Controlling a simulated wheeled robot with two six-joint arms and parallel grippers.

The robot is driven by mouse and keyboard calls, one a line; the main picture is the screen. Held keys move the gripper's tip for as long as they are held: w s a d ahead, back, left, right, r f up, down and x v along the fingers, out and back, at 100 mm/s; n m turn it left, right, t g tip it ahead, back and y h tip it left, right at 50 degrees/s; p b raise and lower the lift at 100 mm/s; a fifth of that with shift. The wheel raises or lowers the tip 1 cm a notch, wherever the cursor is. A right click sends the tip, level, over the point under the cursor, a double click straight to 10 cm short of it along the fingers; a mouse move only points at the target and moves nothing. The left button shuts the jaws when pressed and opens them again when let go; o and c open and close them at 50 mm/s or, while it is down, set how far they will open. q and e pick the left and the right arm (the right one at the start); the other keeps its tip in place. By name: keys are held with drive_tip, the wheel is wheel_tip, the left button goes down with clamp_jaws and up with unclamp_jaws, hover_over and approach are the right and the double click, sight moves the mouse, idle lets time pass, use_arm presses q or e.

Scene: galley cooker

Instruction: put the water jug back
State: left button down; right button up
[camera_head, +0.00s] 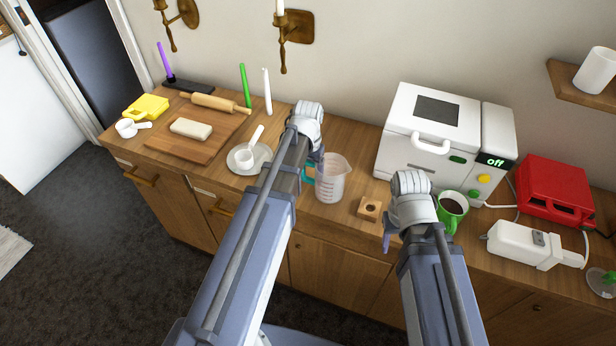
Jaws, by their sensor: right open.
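The water jug (332,180) is a clear measuring jug with markings and a teal handle on its left side. It stands upright on the wooden counter, near the middle. My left gripper (317,157) is at the jug's left, close to the handle; my own arm hides most of it, and I cannot tell whether it touches the handle or how its jaws stand. My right gripper (388,237) is open at the counter's front edge, right of the jug and apart from it. It is partly hidden by my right wrist.
A small wooden block with a hole (370,208) stands right of the jug. A green mug (448,222) with dark liquid, a white machine (430,130), a red toaster (553,188) and a white mixer (525,243) crowd the right. A saucer (240,163) and cutting board (165,145) lie left.

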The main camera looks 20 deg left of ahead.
use_arm(q)
drive_tip(key=shift+f, duration=0.1)
unclamp_jaws()
wheel_tip(320, 180, up, 12)
drive_tip(key=p, duration=1.2)
drive_tip(key=shift+r, duration=0.2)
drive_tip(key=s+d+m+y, duration=0.1)
drive_tip(key=s+d+m, duration=0.2)
drive_tip(key=s+d, duration=1.1)
drive_tip(key=shift+d, duration=1.15)
drive_tip(key=shift+s, duration=0.1)
